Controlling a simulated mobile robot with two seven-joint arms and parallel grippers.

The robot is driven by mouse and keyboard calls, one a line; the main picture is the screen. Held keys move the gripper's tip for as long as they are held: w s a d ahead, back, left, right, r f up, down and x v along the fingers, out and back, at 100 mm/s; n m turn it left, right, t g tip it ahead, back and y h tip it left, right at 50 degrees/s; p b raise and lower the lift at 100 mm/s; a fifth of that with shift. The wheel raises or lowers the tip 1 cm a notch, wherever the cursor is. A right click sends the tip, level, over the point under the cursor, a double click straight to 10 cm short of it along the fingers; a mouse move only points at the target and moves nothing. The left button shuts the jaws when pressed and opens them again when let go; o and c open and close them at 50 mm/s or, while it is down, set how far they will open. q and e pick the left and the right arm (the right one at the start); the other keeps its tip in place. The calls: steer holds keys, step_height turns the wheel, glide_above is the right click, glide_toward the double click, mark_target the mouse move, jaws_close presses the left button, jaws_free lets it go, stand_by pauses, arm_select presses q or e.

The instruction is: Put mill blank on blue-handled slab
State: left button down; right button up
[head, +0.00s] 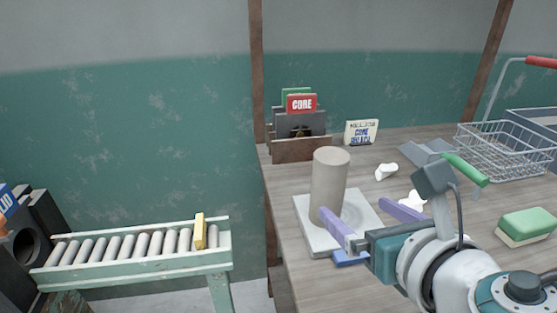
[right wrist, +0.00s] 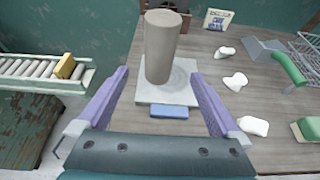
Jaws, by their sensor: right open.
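The mill blank, a tall grey-brown clay cylinder (head: 330,185), stands upright on the pale square slab (head: 317,243), left of its middle. It also shows in the right wrist view (right wrist: 161,48), with the slab (right wrist: 150,96) under it. The slab's blue handle (right wrist: 169,111) points toward my gripper. My right gripper (head: 365,208) is open, its purple fingers spread to either side of the cylinder's line in the wrist view (right wrist: 163,72). No finger visibly touches the cylinder. In the head view the near finger covers part of the slab. My left gripper is not in view.
White clay scraps (head: 386,172) lie right of the slab. A green-handled scraper (head: 465,168), a wire basket (head: 508,150) and a green sponge (head: 527,226) are farther right. A holder with cards (head: 301,148) stands behind. A roller conveyor (head: 130,250) is left of the table.

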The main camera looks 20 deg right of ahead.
steer(key=s+a+m+g+y, duration=0.1)
steer(key=s+a+m+g, duration=0.2)
steer(key=s+m, duration=0.5)
steer(key=s+a+f+m+g+y, duration=0.1)
steer(key=s+m+g, duration=0.5)
steer(key=m, duration=1.7)
steer(key=s+a+y, duration=0.1)
steer(key=s+a, duration=0.1)
steer(key=s, duration=0.1)
steer(key=shift+s, duration=0.2)
step_height(320, 180, up, 49)
steer(key=p, duration=4.9)
